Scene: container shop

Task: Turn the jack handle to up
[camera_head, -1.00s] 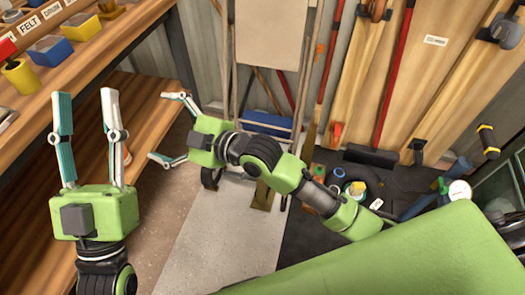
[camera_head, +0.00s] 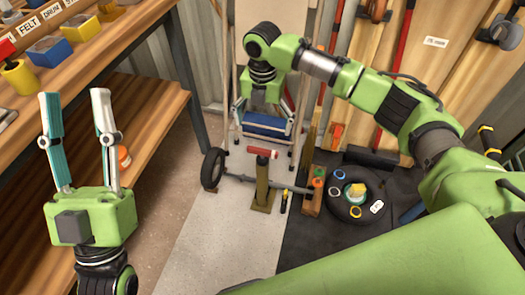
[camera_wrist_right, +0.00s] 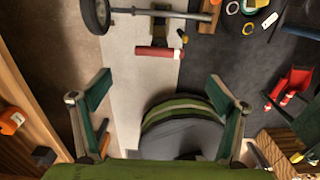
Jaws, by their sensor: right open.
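The jack (camera_head: 262,180) stands on the floor as an olive post with a red bar handle (camera_head: 262,152) at its top, lying about level across it. The red handle also shows in the right wrist view (camera_wrist_right: 160,52), beyond the fingers and apart from them. My right gripper (camera_head: 266,115) is open and empty, above and behind the handle in the head view. Its fingers are partly hidden there, but they stand wide apart in the right wrist view (camera_wrist_right: 160,80). My left gripper (camera_head: 74,98) is open and empty at the far left, by the wooden shelves.
An axle (camera_head: 235,176) with a black wheel (camera_head: 213,168) lies beside the jack. A blue box (camera_head: 265,122) is behind it. A tyre (camera_head: 355,205) with small items sits at right on a dark mat. Wooden shelves (camera_head: 150,110) are at left. Pale floor in front is clear.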

